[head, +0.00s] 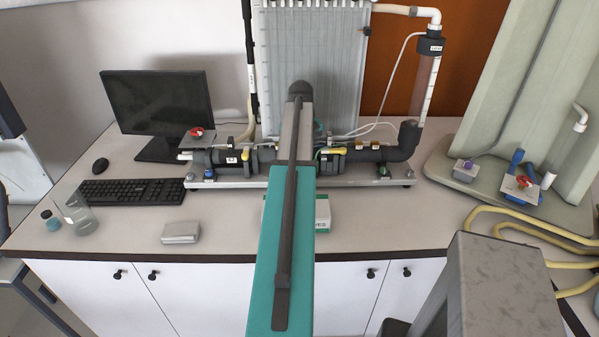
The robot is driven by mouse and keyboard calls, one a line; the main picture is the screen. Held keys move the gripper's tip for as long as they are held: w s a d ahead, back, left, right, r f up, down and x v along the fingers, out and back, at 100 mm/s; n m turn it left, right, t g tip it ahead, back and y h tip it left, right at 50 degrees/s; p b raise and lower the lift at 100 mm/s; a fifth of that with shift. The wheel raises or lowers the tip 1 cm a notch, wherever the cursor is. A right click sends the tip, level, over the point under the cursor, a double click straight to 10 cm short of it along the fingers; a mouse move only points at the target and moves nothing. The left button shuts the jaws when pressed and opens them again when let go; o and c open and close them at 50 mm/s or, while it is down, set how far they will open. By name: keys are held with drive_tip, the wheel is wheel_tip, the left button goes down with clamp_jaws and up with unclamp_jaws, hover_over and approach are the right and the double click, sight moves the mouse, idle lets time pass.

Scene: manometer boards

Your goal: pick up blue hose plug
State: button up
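I cannot pick out the blue hose plug for certain. Blue parts (517,157) stand beside a red-handled valve (523,181) on the pale green base at the right. A small teal and dark item (52,220) is at the desk's left end, too small to identify. My arm reaches up the middle of the head view and covers part of the pipe assembly. My gripper does not show, so its fingers and anything near them are hidden.
The manometer board (385,75) and grey pipework (365,155) stand at the back. A monitor (157,103), keyboard (130,192), mouse (100,165), glass beaker (77,215) and silver case (181,233) occupy the left. Yellow hoses (520,222) curl at right. The desk front right of centre is clear.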

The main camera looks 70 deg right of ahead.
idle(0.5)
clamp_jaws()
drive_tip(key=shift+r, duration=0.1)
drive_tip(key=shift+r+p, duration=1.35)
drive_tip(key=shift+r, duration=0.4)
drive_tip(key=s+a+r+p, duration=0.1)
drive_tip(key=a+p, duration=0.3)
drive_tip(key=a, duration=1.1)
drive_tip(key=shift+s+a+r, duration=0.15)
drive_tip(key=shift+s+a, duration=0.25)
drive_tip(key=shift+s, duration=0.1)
